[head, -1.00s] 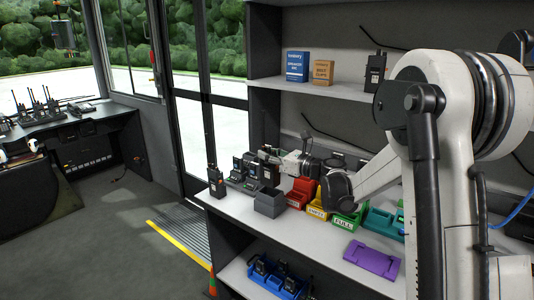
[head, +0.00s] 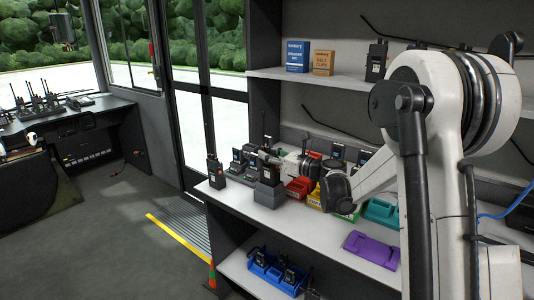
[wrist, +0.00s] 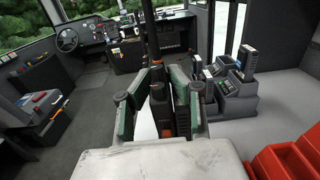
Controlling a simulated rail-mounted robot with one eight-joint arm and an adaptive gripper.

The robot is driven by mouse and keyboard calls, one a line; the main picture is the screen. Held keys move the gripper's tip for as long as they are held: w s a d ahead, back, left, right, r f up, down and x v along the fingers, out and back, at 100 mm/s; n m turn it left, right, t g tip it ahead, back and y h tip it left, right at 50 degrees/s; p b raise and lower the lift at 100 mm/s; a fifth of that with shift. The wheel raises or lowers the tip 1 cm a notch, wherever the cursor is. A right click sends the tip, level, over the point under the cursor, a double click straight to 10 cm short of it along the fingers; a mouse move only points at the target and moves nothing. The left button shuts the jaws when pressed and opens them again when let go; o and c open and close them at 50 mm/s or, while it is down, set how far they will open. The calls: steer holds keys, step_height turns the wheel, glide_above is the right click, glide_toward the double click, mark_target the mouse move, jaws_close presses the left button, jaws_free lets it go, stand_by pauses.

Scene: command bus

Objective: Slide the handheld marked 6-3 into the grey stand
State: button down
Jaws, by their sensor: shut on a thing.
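My gripper (head: 264,156) is shut on a black handheld (head: 268,173), held upright at the grey stand (head: 268,194) near the shelf's front edge. The handheld's lower end meets the stand's top in the head view; I cannot tell whether it is inside or just above or behind the opening. In the wrist view my gripper's two green-sided fingers (wrist: 163,110) press on both sides of the handheld (wrist: 160,92). The stand is not clearly seen there. The label on the handheld is too small to read.
Another handheld (head: 216,172) stands left of the stand. Several handhelds sit in dark chargers (head: 241,165) behind it. A red bin (head: 298,187) is close on the right. A purple tray (head: 372,248) lies farther right. A blue tray (head: 275,272) with handhelds is on the shelf below.

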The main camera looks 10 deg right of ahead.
steer(key=shift+f+b, duration=0.7)
steer(key=shift+f, duration=0.55)
steer(key=c, duration=1.5)
jaws_free()
steer(key=shift+c, duration=0.2)
steer(key=v, duration=1.2)
